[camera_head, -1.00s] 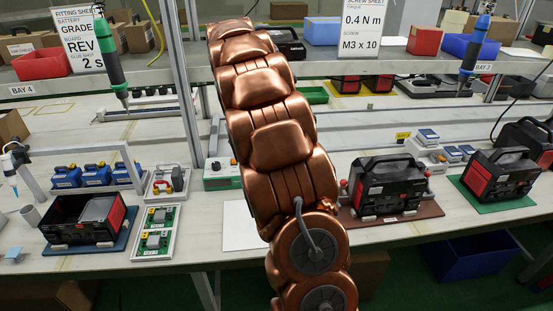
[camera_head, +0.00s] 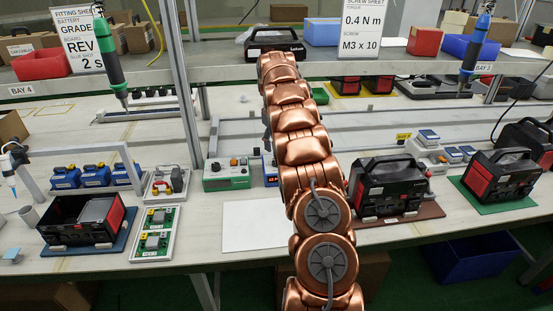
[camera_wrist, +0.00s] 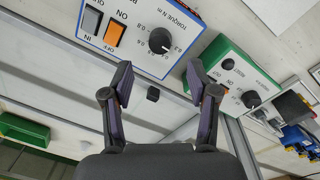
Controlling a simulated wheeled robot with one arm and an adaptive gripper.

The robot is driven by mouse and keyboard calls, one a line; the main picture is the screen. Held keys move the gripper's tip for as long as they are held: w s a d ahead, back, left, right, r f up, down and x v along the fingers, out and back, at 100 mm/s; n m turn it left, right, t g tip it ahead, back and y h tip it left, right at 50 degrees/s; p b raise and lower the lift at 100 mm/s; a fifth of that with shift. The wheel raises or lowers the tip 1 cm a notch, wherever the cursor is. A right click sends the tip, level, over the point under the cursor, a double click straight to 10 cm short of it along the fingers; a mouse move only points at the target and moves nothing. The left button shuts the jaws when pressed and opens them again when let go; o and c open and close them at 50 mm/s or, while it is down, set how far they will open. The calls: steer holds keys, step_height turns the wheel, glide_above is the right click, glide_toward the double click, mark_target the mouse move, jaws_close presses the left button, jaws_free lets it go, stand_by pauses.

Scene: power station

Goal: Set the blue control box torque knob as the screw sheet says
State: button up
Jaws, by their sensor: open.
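The blue control box (camera_wrist: 130,30) fills the upper part of the wrist view, with a white panel, an orange power switch (camera_wrist: 114,34) and the black torque knob (camera_wrist: 160,40). I cannot read clearly where the knob points. My gripper (camera_wrist: 160,80) is open and empty; its fingertips are at the box's near edge, one on each side of the knob in the picture, apart from it. In the head view only a blue sliver of the box (camera_head: 270,171) shows beside my arm, and my gripper is hidden. The screw sheet (camera_head: 362,30) reads 0.4 N m and M3 x 10.
A green control box (camera_head: 227,173) with its own black knob stands left of the blue box; it is close to a finger in the wrist view (camera_wrist: 235,75). A white sheet (camera_head: 254,222) lies in front. A black-and-red unit (camera_head: 388,184) stands to the right.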

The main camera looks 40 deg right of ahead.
step_height(320, 180, down, 6)
steer(key=shift+s+d+r+p, duration=0.1)
steer(key=shift+s+d+p, duration=0.05)
steer(key=shift+p, duration=0.55)
steer(key=shift+f, duration=0.8)
jaws_close()
